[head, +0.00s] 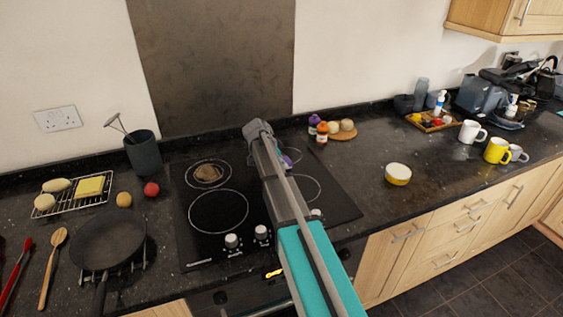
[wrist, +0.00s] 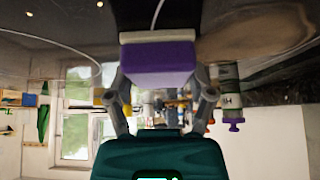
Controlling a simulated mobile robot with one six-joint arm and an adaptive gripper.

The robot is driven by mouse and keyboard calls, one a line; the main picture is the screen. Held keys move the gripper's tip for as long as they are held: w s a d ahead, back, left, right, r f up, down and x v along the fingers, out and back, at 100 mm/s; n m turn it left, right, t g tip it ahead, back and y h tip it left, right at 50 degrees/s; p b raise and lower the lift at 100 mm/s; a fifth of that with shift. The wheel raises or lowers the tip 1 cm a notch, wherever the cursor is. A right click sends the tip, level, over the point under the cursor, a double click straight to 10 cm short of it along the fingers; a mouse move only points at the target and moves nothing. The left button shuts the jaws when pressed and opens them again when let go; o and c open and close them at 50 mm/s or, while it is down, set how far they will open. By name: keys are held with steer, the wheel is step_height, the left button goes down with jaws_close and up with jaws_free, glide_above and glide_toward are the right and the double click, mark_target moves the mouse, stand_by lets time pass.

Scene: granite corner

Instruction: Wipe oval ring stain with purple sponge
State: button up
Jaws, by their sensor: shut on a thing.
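The purple sponge (wrist: 160,60) is between the two fingers of my gripper (wrist: 160,85) in the wrist view. The gripper is shut on it. A brown stain (head: 207,173) lies on the back left ring of the black hob, to the left of my arm. Its exact outline is hard to tell. Whether the sponge touches the hob is not clear.
A frying pan (head: 107,240), a wire rack (head: 75,191) and a dark utensil pot (head: 144,153) stand left of the hob. A yellow-white bowl (head: 397,174) stands on otherwise clear worktop.

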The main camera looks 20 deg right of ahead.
steer(key=shift+d, duration=0.1)
steer(key=shift+w, duration=2.05)
steer(key=shift+w, duration=0.1)
steer(key=shift+w, duration=1.9)
steer(key=shift+w, duration=2.05)
steer(key=shift+d, duration=0.9)
